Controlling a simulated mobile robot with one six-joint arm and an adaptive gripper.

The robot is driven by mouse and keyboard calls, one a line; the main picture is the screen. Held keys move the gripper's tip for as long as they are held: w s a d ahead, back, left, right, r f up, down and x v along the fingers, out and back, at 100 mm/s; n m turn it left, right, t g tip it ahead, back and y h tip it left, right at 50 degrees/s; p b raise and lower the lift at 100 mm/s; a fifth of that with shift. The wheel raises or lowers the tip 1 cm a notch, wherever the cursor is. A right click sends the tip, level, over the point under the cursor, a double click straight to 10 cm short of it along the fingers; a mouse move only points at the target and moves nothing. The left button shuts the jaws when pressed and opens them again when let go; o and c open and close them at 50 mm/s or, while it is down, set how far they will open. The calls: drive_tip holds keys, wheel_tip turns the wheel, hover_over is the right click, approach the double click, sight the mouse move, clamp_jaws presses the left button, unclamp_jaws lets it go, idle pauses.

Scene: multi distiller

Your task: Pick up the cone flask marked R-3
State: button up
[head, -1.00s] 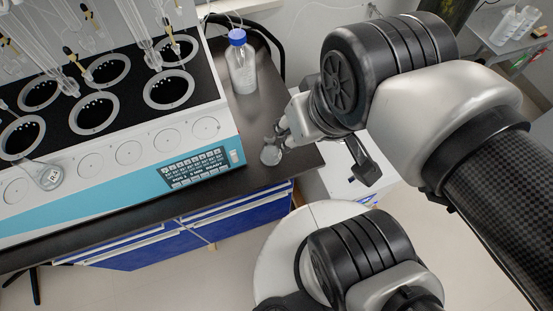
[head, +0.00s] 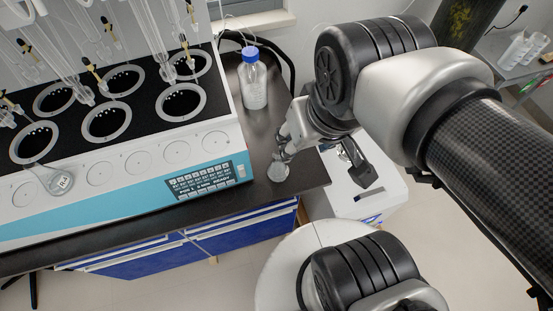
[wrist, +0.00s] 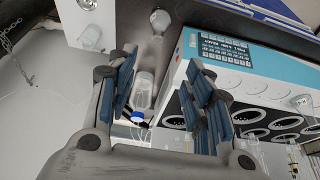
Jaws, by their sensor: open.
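A small clear cone flask (head: 279,172) stands near the right end of the dark bench; it also shows at the top of the wrist view (wrist: 159,20). My gripper (head: 284,153) is open just behind and above it in the head view, and the fingers overlap its neck there. I cannot tell whether they touch it. In the wrist view my gripper (wrist: 165,100) has its two fingers wide apart with nothing held. I cannot read a mark on this flask. Another cone flask with a white label (head: 62,183) is at the distiller's front left; its label is too small to read surely.
The white and blue multi distiller (head: 130,170) with glass tubes fills the left of the bench. A blue-capped bottle (head: 253,82) stands behind my gripper. A clear vessel (wrist: 90,36) shows on a white surface in the wrist view. The bench (head: 315,180) ends close by on the right.

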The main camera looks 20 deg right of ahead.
drive_tip(key=w+f+g+p, duration=0.2)
drive_tip(key=w, duration=0.6)
drive_tip(key=g+b, duration=0.1)
drive_tip(key=g, duration=0.1)
hover_over(278, 156)
drive_tip(key=s, duration=0.1)
wheel_tip(278, 156, down, 20)
drive_tip(key=f+b, duration=0.1)
drive_tip(key=f, duration=0.2)
drive_tip(key=f+b, duration=0.2)
drive_tip(key=f, duration=0.1)
drive_tip(key=shift+s+a, duration=0.1)
drive_tip(key=shift+a, duration=0.1)
drive_tip(key=shift+c, duration=0.4)
clamp_jaws()
